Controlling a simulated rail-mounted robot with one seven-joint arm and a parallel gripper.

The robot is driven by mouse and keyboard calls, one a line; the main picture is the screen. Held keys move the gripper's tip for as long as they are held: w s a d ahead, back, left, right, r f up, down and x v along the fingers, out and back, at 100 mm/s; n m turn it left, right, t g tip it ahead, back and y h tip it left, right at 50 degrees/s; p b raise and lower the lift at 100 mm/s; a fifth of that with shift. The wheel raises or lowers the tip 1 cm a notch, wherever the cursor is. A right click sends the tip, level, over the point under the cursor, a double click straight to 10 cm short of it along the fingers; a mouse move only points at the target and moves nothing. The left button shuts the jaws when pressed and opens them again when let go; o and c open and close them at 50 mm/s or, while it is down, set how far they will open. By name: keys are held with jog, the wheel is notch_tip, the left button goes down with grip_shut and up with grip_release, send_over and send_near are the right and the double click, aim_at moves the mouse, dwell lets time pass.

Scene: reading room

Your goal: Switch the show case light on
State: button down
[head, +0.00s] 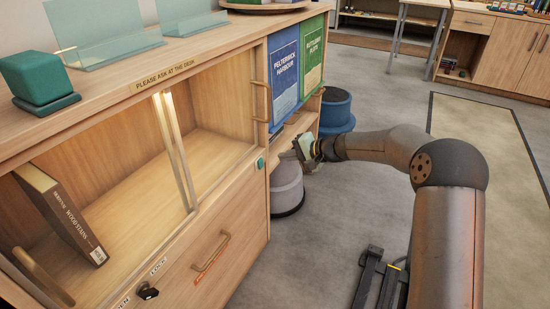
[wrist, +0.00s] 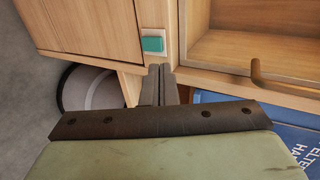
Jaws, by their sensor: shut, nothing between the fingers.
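The show case (head: 215,205) is a wooden cabinet with a glazed front at the left of the head view. Its inside looks warm and bright, with a pale strip at the door edges; I cannot tell whether a lamp is lit. A teal switch (head: 260,163) sits on the front frame at the right end of the case. In the wrist view the teal switch (wrist: 152,44) sits on a white plate. My gripper (head: 287,155) is shut and empty, to the right of the switch. In the wrist view its fingertips (wrist: 160,68) lie just below the plate, apparently apart from it.
A drawer handle (head: 211,251) and a black lock knob (head: 147,291) are on the lower front. Blue (head: 284,72) and green (head: 312,55) panels hang beside the case. A grey round stool (head: 287,188) and a blue one (head: 336,108) stand near my gripper. Open floor lies to the right.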

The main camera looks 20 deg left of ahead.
jog(key=r+p+v, duration=0.1)
jog(key=v, duration=0.5)
jog(key=shift+r, duration=0.3)
jog(key=s+d+r+n+h+p, duration=0.1)
jog(key=s+d+r+h+p, duration=0.3)
jog(key=s+d+r+p, duration=0.4)
jog(key=s+d+r+n+g+h+p, duration=0.1)
jog(key=s+d+r+h+p, duration=0.3)
jog(key=s+d+r+p, duration=0.4)
jog(key=s+d+r+n+g+h+p, duration=0.1)
jog(key=s+d+r+h+p, duration=0.2)
jog(key=s+d+r+p, duration=0.6)
jog(key=s+r+p, duration=0.4)
jog(key=s, duration=0.3)
jog(key=s+r+p, duration=0.4)
jog(key=s, duration=0.3)
jog(key=shift+s+h+p, duration=0.35)
jog(key=shift+s+h, duration=0.05)
